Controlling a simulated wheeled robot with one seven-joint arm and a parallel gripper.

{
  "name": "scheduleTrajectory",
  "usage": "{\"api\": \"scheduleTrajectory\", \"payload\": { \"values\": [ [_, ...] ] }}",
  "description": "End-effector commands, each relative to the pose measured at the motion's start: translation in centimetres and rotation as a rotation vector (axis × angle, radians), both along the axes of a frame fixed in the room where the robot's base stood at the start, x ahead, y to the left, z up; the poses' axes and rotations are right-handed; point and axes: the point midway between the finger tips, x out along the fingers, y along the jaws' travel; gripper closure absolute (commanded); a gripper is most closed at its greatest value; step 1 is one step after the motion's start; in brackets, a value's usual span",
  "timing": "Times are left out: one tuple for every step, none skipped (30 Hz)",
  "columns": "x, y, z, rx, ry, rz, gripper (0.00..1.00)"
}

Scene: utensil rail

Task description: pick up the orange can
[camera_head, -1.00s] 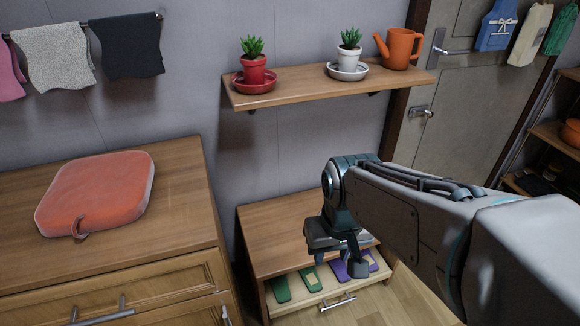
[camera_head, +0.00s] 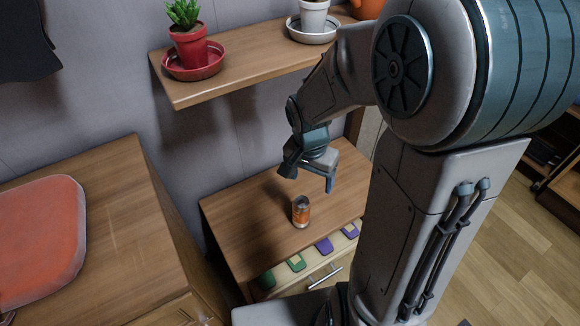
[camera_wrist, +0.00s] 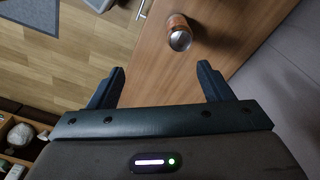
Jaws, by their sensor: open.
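In the wrist view the can (camera_wrist: 179,31) shows at the top, beyond and to the right of the middle between my fingers. My gripper (camera_head: 309,178) is above the cabinet top, a little behind and above the can in the head view. In the wrist view my gripper (camera_wrist: 160,82) has its two fingers wide apart with nothing between them. The can is apart from the fingers.
Above is a wall shelf (camera_head: 215,80) with a red potted plant (camera_head: 188,45) and a white potted plant (camera_head: 314,18). A taller cabinet (camera_head: 110,220) with a red cushion (camera_head: 40,240) stands at left.

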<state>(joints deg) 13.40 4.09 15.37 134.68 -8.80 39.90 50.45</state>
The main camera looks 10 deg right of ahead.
Motion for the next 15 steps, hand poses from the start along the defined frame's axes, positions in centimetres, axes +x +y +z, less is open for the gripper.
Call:
{"api": "scheduleTrajectory", "payload": {
  "values": [
    [0.8,0.1,-1.5,0.014,0.011,-0.073,0.27],
    [1.3,0.2,-2.2,0.020,0.012,-0.117,0.27],
    [1.8,0.3,-3.1,0.031,0.013,-0.170,0.27],
    [2.2,0.4,-3.7,0.038,0.015,-0.208,0.27],
    [2.5,0.6,-4.2,0.046,0.016,-0.242,0.27],
    [2.9,0.7,-4.8,0.055,0.015,-0.281,0.27],
    [3.1,0.8,-5.2,0.061,0.017,-0.307,0.27],
    [3.3,0.9,-5.5,0.066,0.017,-0.330,0.27],
    [3.5,1.0,-5.9,0.073,0.018,-0.355,0.27],
    [3.7,1.1,-6.1,0.077,0.018,-0.371,0.27],
    [3.8,1.2,-6.3,0.080,0.019,-0.382,0.27],
    [3.9,1.2,-6.7,0.082,0.019,-0.395,0.27],
    [3.9,1.2,-7.0,0.084,0.020,-0.400,0.27],
    [3.9,1.2,-7.5,0.084,0.020,-0.403,0.27],
    [3.9,1.3,-8.1,0.085,0.021,-0.406,0.27]
  ]
}}
